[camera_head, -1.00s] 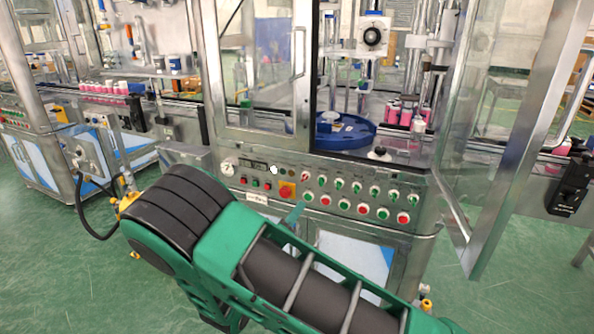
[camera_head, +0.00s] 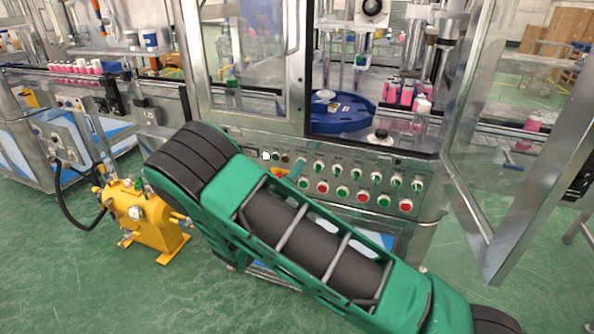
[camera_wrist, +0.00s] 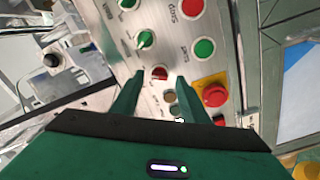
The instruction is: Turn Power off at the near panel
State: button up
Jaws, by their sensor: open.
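The near panel (camera_head: 330,172) is a steel face with rows of green and red buttons and green selector knobs. In the wrist view, a red selector knob (camera_wrist: 159,73) sits just beyond and between my fingertips; I cannot read its label, so I cannot confirm it is Power. My gripper (camera_wrist: 160,82) is open, its two green fingers pointing at the panel, with nothing held. In the head view, one green fingertip shows at the panel, and my arm hides most of the gripper. Contact with the knob cannot be told.
A red mushroom button (camera_wrist: 214,95) on a yellow plate is close to the right finger. Green knobs (camera_wrist: 144,39) and buttons (camera_wrist: 204,48) are nearby. An open glass door (camera_head: 505,130) juts out at right. A yellow machine (camera_head: 140,215) stands on the floor at left.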

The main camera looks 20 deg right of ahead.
jog(key=shift+x, duration=1.2)
jog(key=shift+c, duration=0.3)
